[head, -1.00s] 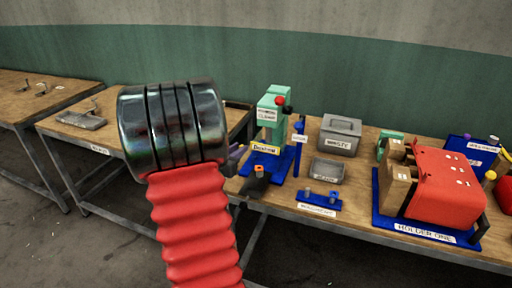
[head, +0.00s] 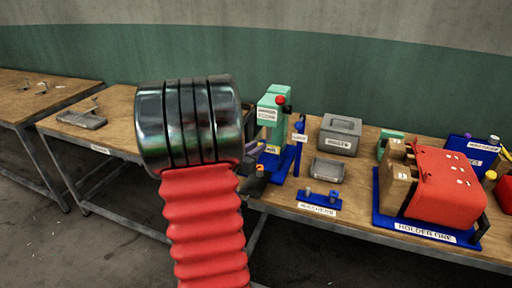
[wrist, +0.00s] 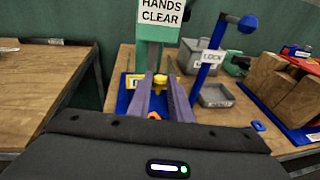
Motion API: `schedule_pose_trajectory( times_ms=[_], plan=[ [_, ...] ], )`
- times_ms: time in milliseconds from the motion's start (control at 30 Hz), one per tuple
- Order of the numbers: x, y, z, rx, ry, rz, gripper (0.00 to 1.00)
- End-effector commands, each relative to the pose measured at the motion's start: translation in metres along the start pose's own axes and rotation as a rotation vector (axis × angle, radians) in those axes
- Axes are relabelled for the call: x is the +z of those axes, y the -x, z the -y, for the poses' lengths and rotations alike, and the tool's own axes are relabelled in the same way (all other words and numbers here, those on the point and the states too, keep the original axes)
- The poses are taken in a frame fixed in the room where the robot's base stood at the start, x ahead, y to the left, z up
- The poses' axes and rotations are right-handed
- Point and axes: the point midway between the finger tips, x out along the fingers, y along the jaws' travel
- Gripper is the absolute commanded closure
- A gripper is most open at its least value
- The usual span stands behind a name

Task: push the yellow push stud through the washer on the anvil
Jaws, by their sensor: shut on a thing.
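The green press with a "HANDS CLEAR" sign (wrist: 162,12) stands on a blue base straight ahead in the wrist view. It also shows in the head view (head: 270,103). My gripper (wrist: 161,84) reaches toward the foot of the press, its two grey-purple fingers shut on a yellow piece, which looks like the push stud (wrist: 160,80). I cannot tell whether the stud touches anything under the press. The anvil and the washer on it cannot be made out behind the fingers. In the head view my arm hides most of the gripper.
The left table is mostly clear.

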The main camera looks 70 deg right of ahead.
Motion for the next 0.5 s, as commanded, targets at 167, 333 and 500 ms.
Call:
schedule_pose_trajectory(
  times_ms=[167, 333, 500],
  plan=[
    [-0.014, -0.003, 0.000, -0.001, 0.002, -0.002, 1.00],
    [-0.026, -0.005, 0.000, 0.000, 0.002, -0.002, 1.00],
    [-0.037, -0.007, 0.000, -0.001, 0.001, -0.002, 1.00]
  ],
)
